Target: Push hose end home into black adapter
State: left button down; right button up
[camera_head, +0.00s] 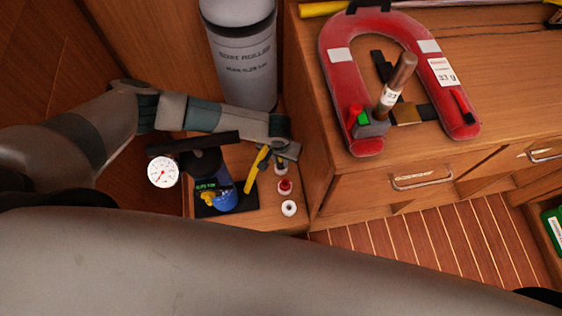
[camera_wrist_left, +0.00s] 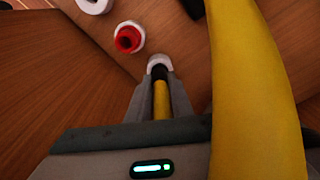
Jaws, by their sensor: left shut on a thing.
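My left gripper (camera_head: 284,150) is shut on the yellow hose (camera_head: 256,170); in the left wrist view the hose end (camera_wrist_left: 161,100) lies between its fingers. The black adapter (camera_wrist_left: 158,70), a dark piece with a white rim, sits straight beyond the hose end at the fingertips. The hose end lines up with it and looks to touch or enter it; how deep, I cannot tell. The rest of the hose (camera_wrist_left: 250,90) bends past the gripper on the right. My right gripper is not in view.
A red adapter (camera_head: 284,187) and a white adapter (camera_head: 289,208) stand beside it on the low wooden bench. A pressure gauge (camera_head: 163,172) and a blue device (camera_head: 224,202) are to the left. A grey cylinder (camera_head: 242,50) stands behind. A red horseshoe buoy (camera_head: 340,85) lies on the counter.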

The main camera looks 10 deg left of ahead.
pick_arm(q)
jog(key=shift+r, duration=0.45)
dwell(0.3)
jog(key=shift+r+p, duration=1.3)
jog(key=shift+r, duration=0.65)
jog(key=shift+r, duration=0.1)
notch_tip(320, 180, up, 9)
jog(key=p, duration=0.9)
jog(key=shift+r+p, duration=0.45)
jog(key=shift+p, duration=0.1)
jog(key=shift+f, duration=0.1)
jog(key=shift+s, duration=0.15)
